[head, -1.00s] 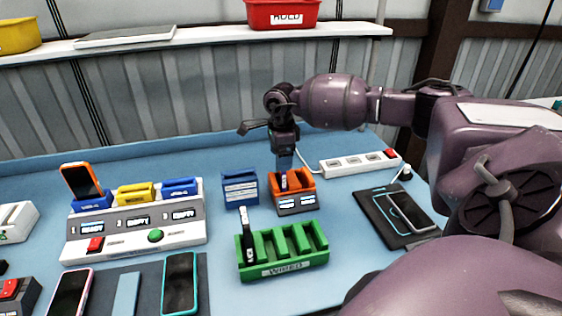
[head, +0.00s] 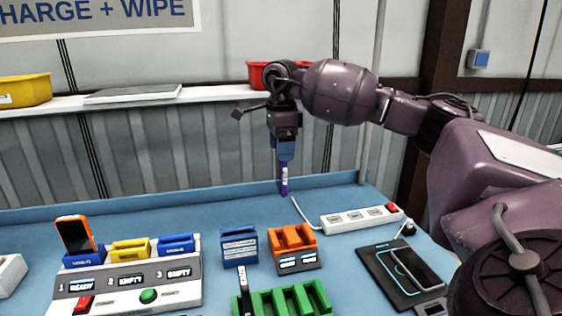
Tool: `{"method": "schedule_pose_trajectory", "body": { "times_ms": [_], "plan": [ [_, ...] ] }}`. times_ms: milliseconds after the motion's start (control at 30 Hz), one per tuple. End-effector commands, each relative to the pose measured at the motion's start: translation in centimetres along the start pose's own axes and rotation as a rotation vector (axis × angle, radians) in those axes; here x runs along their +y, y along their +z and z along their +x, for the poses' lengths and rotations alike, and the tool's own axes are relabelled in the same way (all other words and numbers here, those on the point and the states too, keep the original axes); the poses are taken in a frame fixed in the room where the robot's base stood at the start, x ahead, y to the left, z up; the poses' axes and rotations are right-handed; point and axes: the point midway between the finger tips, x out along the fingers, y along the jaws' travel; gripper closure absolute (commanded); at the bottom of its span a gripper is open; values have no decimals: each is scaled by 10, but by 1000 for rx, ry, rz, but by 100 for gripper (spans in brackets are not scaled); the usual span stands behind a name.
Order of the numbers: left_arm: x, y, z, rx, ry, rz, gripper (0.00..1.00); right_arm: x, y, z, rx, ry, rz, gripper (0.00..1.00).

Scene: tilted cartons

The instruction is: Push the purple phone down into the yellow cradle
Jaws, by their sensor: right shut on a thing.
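My right gripper (head: 284,158) is shut on the purple phone (head: 284,183), which hangs upright and edge-on below the fingers. The phone is in the air above the orange holder, clear of it. The yellow cradle (head: 130,251) is the middle one of three on the grey and white charging station (head: 128,286), to the left. No phone is in it, and the display below it reads 2 EMPTY. My left gripper is not in view.
An orange phone (head: 75,234) leans in the left blue cradle. The right blue cradle (head: 176,245) is empty. A green rack (head: 284,303) is in front.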

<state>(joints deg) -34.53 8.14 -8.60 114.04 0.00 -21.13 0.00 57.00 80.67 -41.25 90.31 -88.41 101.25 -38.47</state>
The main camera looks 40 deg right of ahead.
Motion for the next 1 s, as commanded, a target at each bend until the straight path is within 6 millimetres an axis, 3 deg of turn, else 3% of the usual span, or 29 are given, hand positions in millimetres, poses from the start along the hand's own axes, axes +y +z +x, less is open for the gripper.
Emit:
{"method": "schedule_pose_trajectory", "body": {
  "times_ms": [1000],
  "plan": [
    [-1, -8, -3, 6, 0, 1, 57, 0, 0, -13, -2, -2, -1, 48]
  ]
}}
